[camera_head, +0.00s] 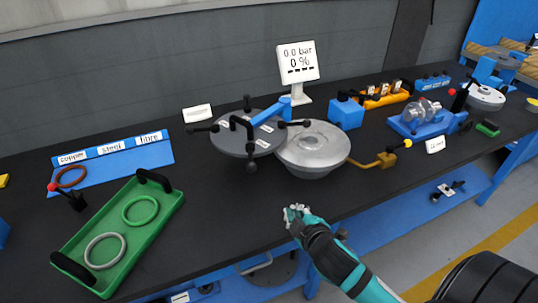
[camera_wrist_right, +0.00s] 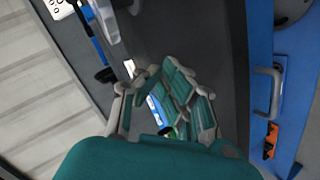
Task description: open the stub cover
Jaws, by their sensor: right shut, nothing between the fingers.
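A dark grey round cover (camera_head: 248,135) with a black handle and several black knobs around its rim shows at the middle of the table in the head view. A blue arm (camera_head: 272,111) reaches over it. The silver round flanged shell (camera_head: 318,143) is directly to its right, and their edges overlap in the picture. I cannot tell whether they touch. My right gripper (camera_head: 297,213) is shut and empty, in front of the shell and apart from it and the cover. It also shows in the right wrist view (camera_wrist_right: 165,100). My left gripper is not in view.
A green tray (camera_head: 122,262) with two rings is at the left. A blue labelled board (camera_head: 112,160) lies behind it. A white gauge sign (camera_head: 298,61) stands behind the shell. A brass lever (camera_head: 375,161) juts out right of the shell. Bare black table lies left of my gripper.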

